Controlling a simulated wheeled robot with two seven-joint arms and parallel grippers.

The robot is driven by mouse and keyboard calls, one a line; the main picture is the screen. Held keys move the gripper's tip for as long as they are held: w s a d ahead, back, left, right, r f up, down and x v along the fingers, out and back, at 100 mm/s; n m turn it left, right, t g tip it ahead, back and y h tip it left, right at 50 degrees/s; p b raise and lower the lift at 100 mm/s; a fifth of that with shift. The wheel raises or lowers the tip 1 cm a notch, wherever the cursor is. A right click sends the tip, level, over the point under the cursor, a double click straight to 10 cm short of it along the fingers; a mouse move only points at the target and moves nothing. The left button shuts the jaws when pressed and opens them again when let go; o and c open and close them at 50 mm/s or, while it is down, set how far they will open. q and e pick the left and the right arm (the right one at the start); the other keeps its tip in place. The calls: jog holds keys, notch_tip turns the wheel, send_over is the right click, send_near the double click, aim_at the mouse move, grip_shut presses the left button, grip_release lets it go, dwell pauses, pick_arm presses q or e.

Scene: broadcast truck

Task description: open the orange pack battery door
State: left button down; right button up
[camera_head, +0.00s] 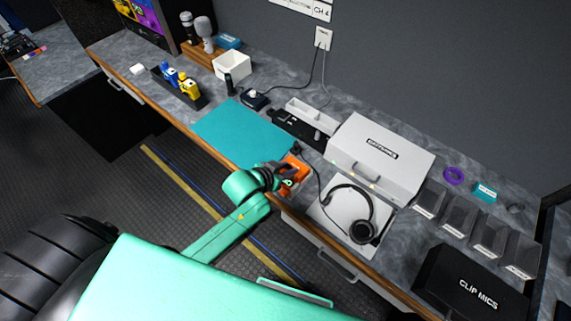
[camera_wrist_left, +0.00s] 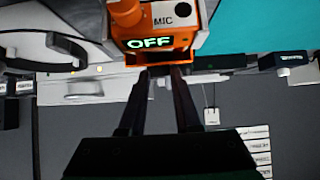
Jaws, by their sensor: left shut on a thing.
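The orange pack (camera_head: 299,164) is at the front edge of the counter, beside the teal mat (camera_head: 241,132) and left of the headset (camera_head: 361,231). In the left wrist view the orange pack (camera_wrist_left: 191,14) shows a lit "OFF" display and a "MIC" label. My left gripper (camera_head: 287,182) is at the pack, and in the wrist view its dark fingers (camera_wrist_left: 160,70) are shut on the pack's near edge. The battery door cannot be made out clearly; the fingers and gripper hide part of the pack. My right gripper is not in view.
A grey case (camera_head: 381,155) stands behind the headset. Open grey bins (camera_head: 459,217) and a black "CLIP MICS" box (camera_head: 474,284) are at right. A white box (camera_head: 232,65) and a tray of small packs (camera_head: 183,85) are at left. The teal mat is bare.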

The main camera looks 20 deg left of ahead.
aim_at(294, 166)
pick_arm(q)
jog(key=shift+w+d+r+g, duration=0.1)
jog(key=shift+w+r+g, duration=0.2)
jog(key=shift+r+g, duration=0.25)
jog(key=w+g, duration=0.1)
jog(key=w+r+g+y, duration=0.1)
jog(key=g, duration=0.1)
jog(key=w+d+r+g+y, duration=0.1)
jog(key=g, duration=0.1)
jog(key=shift+d+r, duration=0.1)
jog(key=shift+w+d+r+g+y, duration=0.25)
jog(key=shift+w+g+y, duration=0.25)
jog(key=shift+g, duration=0.35)
jog(key=shift+w+d+g, duration=0.1)
jog(key=shift+w+g, duration=0.15)
jog(key=shift+g, duration=0.15)
jog(key=shift+w+d+f+g+y+b, duration=0.15)
jog(key=shift+w+g+y+b, duration=0.35)
jog(key=shift+b, duration=1.4)
jog(key=shift+w+d+r+g+y+b, duration=0.1)
jog(key=shift+w+d+g+b, duration=0.15)
jog(key=shift+g+b, duration=1.1)
jog(key=shift+w+d+f+g+y+b, duration=0.15)
jog(key=shift+w+y+b, duration=0.25)
jog(key=shift+b, duration=2)
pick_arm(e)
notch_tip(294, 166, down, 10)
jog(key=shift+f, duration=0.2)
